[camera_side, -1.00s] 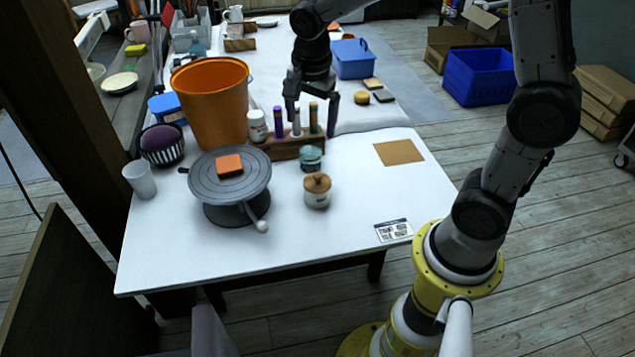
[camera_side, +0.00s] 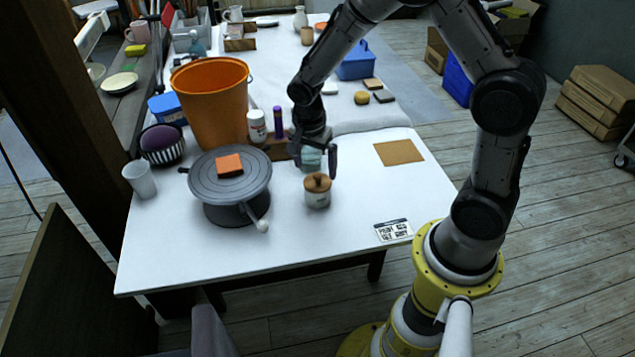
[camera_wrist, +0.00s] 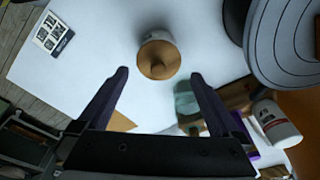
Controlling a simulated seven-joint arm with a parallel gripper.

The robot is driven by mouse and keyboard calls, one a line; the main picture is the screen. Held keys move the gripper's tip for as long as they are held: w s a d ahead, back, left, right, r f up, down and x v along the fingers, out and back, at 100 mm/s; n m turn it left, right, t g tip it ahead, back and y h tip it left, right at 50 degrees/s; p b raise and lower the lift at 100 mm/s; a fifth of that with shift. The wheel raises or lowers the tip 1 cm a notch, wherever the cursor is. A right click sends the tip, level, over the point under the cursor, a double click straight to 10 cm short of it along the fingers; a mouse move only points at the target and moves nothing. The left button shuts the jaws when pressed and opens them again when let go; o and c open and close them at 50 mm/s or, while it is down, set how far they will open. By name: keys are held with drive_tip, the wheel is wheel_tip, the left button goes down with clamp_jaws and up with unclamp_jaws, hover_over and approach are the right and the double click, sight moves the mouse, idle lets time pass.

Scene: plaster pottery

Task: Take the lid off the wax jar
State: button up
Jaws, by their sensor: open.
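The wax jar (camera_side: 317,198) is a small white pot with dark marks, upright on the white table. Its brown wooden lid (camera_side: 317,182) with a round knob sits on top. In the wrist view the lid (camera_wrist: 158,59) shows from above, with a little of the white jar beyond it. My gripper (camera_side: 316,168) is open and empty, pointing down just behind and above the jar. In the wrist view the fingertips of my gripper (camera_wrist: 158,74) stand apart, one either side of the lid's line, not touching it.
A teal jar (camera_side: 311,160) stands close behind the wax jar, partly hidden by my gripper. A wooden rack (camera_side: 278,149) with tubes is behind. A grey turntable (camera_side: 212,190) with an orange block stands left. The table to the right is clear except a cork mat (camera_side: 399,152) and printed card (camera_side: 393,230).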

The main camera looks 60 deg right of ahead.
sight(317, 175)
drive_tip(key=f, duration=0.2)
drive_tip(key=d+f, duration=0.1)
drive_tip(key=f, duration=0.1)
drive_tip(key=shift+f, duration=0.15)
drive_tip(key=c, duration=1)
drive_tip(key=shift+c, duration=0.2)
